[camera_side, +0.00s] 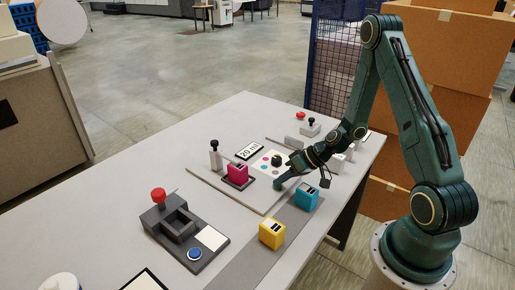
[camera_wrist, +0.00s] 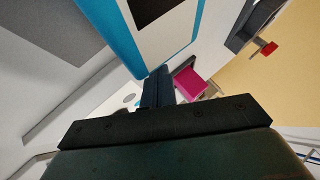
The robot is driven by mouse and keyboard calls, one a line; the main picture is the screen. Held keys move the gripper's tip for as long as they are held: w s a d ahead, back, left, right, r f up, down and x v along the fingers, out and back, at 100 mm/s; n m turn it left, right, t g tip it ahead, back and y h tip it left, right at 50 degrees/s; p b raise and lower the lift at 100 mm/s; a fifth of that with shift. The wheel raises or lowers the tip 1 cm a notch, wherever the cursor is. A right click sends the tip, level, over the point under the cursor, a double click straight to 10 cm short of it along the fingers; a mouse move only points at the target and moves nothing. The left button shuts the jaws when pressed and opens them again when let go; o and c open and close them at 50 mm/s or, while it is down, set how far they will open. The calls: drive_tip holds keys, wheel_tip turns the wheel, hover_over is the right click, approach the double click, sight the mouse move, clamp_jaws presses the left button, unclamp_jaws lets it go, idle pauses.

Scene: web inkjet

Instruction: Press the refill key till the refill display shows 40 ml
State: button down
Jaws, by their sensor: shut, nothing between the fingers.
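The display (camera_side: 249,151) reads 20 ml and stands at the back of the light board, beside a white card with coloured dots (camera_side: 266,169). My gripper (camera_side: 279,185) is shut and empty, low over the board's right part, in front of the card. Its closed dark fingers (camera_wrist: 158,90) show in the wrist view. A blue round button (camera_side: 195,254) sits on a dark grey station at the front left, well away from my gripper. I cannot tell which part is the refill key. Whether my fingertips touch anything is unclear.
A magenta cartridge (camera_side: 238,174) stands in a dark tray left of my gripper; it also shows in the wrist view (camera_wrist: 191,86). A cyan cartridge (camera_side: 306,196) stands close on the right, a yellow one (camera_side: 271,233) nearer. A red knob (camera_side: 158,195) tops the station.

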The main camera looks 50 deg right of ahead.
drive_tip(key=shift+r, duration=0.8)
drive_tip(key=shift+r, duration=2.5)
wheel_tip(320, 180, up, 15)
drive_tip(key=n+g+h, duration=0.3)
hover_over(281, 187)
drive_tip(key=s+a, duration=0.7)
drive_tip(key=s+a+r+h, duration=0.1)
drive_tip(key=s+r, duration=0.3)
drive_tip(key=s, duration=0.2)
drive_tip(key=s+a+r+m+t+h, duration=0.1)
drive_tip(key=s+r, duration=0.3)
drive_tip(key=s, duration=0.3)
drive_tip(key=shift+s, duration=0.3)
